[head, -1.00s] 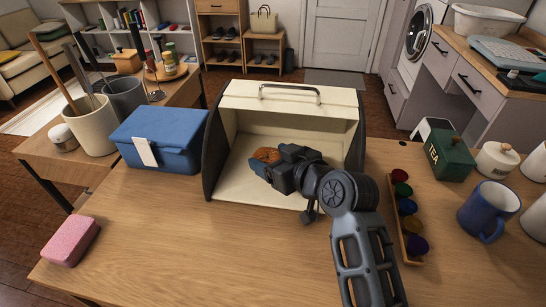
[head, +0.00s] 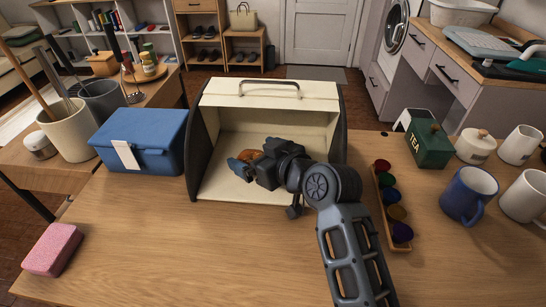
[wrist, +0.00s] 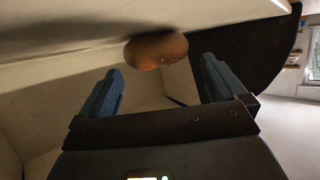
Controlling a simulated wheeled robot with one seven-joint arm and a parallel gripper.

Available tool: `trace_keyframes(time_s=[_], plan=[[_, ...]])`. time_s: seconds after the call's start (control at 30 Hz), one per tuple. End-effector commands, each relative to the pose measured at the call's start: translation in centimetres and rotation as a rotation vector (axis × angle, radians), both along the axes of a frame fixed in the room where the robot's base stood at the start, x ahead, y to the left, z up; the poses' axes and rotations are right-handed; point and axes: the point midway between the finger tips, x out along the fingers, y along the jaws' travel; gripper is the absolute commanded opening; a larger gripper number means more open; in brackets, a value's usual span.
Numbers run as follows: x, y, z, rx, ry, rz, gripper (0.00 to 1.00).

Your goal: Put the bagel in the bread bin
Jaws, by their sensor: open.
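The cream bread bin (head: 222,181) with dark side walls stands open on the wooden table. The brown bagel (head: 246,155) is inside it, partly hidden by my gripper (head: 240,165). In the wrist view the bagel (wrist: 156,52) lies against a cream inner surface of the bin. My gripper's blue-padded fingers (wrist: 160,78) are spread apart, with the bagel just beyond their tips and not gripped. My gripper reaches into the bin's open front.
A blue box (head: 140,138) stands left of the bin. A rack of coloured pods (head: 392,205), a green tea tin (head: 429,144) and a blue mug (head: 468,195) stand to the right. A pink sponge (head: 52,249) lies front left. The table's front middle is clear.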

Motion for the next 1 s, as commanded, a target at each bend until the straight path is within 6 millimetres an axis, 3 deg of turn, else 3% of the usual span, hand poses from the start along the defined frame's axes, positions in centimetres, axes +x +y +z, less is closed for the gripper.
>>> trace_keyframes(time_s=[0.13, 0.6, 1.0], plan=[[-1.0, -1.0, 0.0, -0.009, 0.015, -0.002, 0.98], [-7.1, -6.7, 4.0, -0.003, 0.008, -0.001, 0.98], [-8.2, -7.7, 4.8, -0.002, 0.008, -0.001, 0.98]])
